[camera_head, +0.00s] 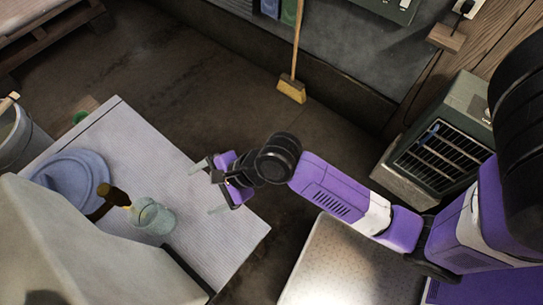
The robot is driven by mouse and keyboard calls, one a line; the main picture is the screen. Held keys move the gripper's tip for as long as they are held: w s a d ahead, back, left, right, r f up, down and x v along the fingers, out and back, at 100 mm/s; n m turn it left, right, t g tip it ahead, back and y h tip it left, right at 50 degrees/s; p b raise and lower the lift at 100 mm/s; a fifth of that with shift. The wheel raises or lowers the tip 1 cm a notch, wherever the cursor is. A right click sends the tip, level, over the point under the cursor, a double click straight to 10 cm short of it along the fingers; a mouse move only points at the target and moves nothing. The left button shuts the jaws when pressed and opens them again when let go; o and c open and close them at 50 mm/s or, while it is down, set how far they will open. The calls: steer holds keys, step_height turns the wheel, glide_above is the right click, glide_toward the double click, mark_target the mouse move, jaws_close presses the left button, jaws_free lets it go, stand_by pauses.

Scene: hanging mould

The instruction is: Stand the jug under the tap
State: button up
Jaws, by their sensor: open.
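A pale green, see-through vessel (152,216), seemingly the jug, stands on the white ribbed table (125,150). A brown and dark fitting (116,197), which may be the tap, shows just left of it, close to the jug's rim in the picture. I cannot tell whether the jug is under it. My gripper (208,188) is open and empty, right of the jug and over the table's right edge, its fingers pointing left. A clear gap shows between the fingers and the jug.
A round blue dish-like object (75,172) lies left of the jug. A large beige body (95,255) blocks the view of the table's near side. A pale speckled surface (350,265) is at the bottom.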

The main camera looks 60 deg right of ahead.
steer(key=s+d+n+t+h, duration=0.2)
steer(key=s+d+n, duration=0.3)
steer(key=s+n, duration=0.25)
steer(key=s+r+n+t+h, duration=0.2)
steer(key=s+r+n+t, duration=0.3)
steer(key=s+r+n, duration=0.9)
steer(key=shift+s+n+h, duration=0.3)
steer(key=shift+n, duration=0.25)
stand_by(1.0)
